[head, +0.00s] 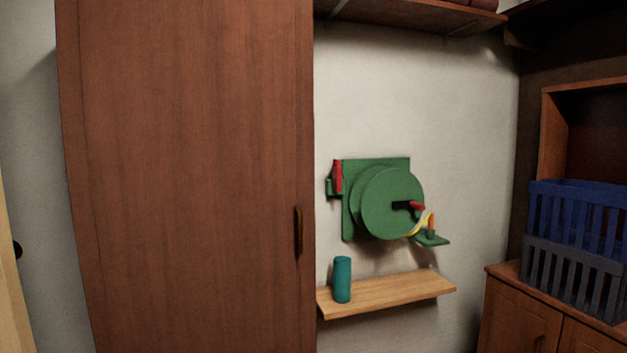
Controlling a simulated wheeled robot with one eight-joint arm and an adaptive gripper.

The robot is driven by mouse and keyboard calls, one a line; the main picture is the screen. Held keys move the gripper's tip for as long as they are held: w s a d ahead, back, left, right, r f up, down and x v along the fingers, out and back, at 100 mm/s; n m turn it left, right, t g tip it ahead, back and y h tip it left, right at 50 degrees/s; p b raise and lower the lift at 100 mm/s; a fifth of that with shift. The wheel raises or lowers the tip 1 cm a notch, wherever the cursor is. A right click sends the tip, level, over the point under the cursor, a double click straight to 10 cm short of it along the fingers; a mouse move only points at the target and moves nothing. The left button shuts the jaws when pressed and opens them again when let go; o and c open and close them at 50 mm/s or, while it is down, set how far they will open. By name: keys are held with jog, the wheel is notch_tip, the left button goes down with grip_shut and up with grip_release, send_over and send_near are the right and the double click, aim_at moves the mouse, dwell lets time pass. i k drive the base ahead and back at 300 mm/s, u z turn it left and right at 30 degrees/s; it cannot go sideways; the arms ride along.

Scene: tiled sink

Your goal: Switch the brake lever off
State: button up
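A green winch-like device (390,205) is mounted on the white wall, right of the tall wooden cabinet. At its upper left a red lever (338,176) stands upright in a green bracket; it looks like the brake lever. A second red handle (416,207) sits on a dark crank at the drum's front. A yellow strap or cord (421,224) runs at the lower right, by an orange peg (431,221) on a small green plate. My gripper is not in view.
A wooden shelf (400,292) below the device holds a teal cylinder (342,279). The tall cabinet (190,180) fills the left, with a handle (298,232) near its right edge. Blue and dark crates (578,210) stand on a low cabinet (515,315) at right.

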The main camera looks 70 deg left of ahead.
aim_at(336, 170)
jog(key=u, duration=2.65)
jog(key=k, duration=0.65)
jog(key=z, duration=0.5)
jog(key=i, duration=1.45)
jog(key=u, duration=0.05)
